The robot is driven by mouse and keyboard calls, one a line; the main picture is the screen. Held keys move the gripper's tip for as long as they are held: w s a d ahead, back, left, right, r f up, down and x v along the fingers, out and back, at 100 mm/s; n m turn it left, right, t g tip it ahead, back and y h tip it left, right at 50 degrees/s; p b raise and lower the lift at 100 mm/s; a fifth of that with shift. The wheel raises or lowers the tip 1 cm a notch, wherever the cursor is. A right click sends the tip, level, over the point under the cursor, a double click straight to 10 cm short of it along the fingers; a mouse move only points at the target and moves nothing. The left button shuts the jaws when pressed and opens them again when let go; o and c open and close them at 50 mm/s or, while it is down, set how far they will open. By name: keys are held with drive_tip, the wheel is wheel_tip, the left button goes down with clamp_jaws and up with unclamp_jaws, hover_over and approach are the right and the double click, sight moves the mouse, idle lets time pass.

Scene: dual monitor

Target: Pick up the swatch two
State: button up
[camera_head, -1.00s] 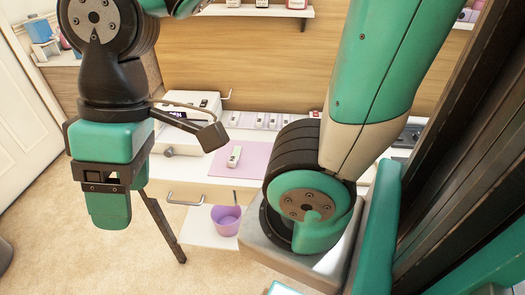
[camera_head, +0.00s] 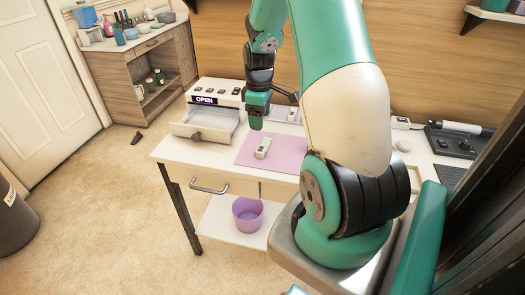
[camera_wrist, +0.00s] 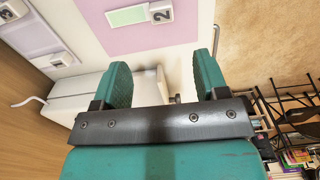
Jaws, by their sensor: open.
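Swatch two (camera_head: 263,148), a small pale block with a white end, lies on the pink mat (camera_head: 283,158) on the white table. In the wrist view the swatch (camera_wrist: 130,16) shows a pale green face and a label reading 2, near the top edge. My gripper (camera_head: 257,125) is above the table, just behind and left of the swatch in the head view. In the wrist view my gripper (camera_wrist: 161,72) has its two green fingers wide apart with nothing between them. The swatch lies beyond the fingertips, not touching them.
A white device (camera_head: 217,93) with an OPEN display and pulled-out tray (camera_head: 206,124) stands left of the mat. Other swatches (camera_wrist: 58,59) lie near the mat. A purple bucket (camera_head: 247,214) sits on the lower shelf. A black-panelled device (camera_head: 452,142) stands at right.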

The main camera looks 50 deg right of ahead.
sight(259, 149)
wheel_tip(259, 149, down, 12)
drive_tip(key=shift+a+r, duration=0.15)
idle(0.3)
drive_tip(key=c, duration=1)
